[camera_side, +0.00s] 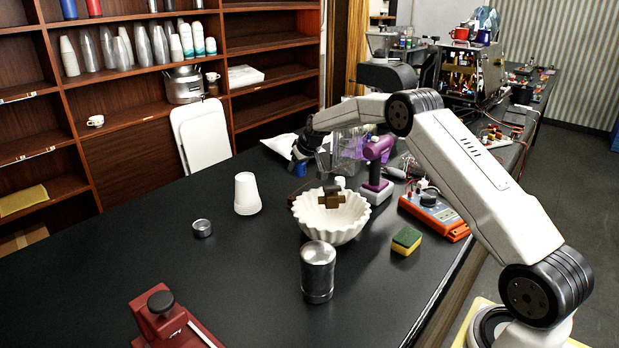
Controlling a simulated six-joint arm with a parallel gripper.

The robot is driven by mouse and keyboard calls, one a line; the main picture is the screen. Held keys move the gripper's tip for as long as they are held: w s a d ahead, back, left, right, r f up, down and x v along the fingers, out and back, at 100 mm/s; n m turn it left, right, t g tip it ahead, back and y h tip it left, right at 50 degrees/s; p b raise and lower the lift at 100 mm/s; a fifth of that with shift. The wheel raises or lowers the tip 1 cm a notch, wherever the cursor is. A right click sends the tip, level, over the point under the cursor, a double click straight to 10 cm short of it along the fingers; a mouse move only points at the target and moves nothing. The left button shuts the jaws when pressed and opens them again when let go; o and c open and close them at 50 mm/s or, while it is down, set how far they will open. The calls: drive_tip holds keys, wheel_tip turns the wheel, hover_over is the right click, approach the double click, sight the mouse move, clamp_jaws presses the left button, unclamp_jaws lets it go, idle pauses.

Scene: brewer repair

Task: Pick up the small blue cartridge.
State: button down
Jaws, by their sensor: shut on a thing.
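My gripper (302,166) is small and dark in the view, pointing down behind the white fluted bowl (345,228), left of the purple-handled tool. The cartridge's outline and the exact grip are too small and dark to make out. I cannot tell whether it is clear of the table.
A brass-coloured part (330,198) is at the bowl. A purple tool (377,170), a clear container (347,150), an orange meter (433,214), a sponge (406,241), a metal canister (318,272) and white cups (247,193) stand around. The table's left part is mostly free.

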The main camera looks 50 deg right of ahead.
drive_tip(key=s+a+r, duration=0.3)
drive_tip(key=s+r, duration=0.2)
drive_tip(key=s, duration=0.4)
drive_tip(key=shift+s+r, duration=0.15)
drive_tip(key=shift+s, duration=0.15)
drive_tip(key=shift+a, duration=0.1)
idle(0.4)
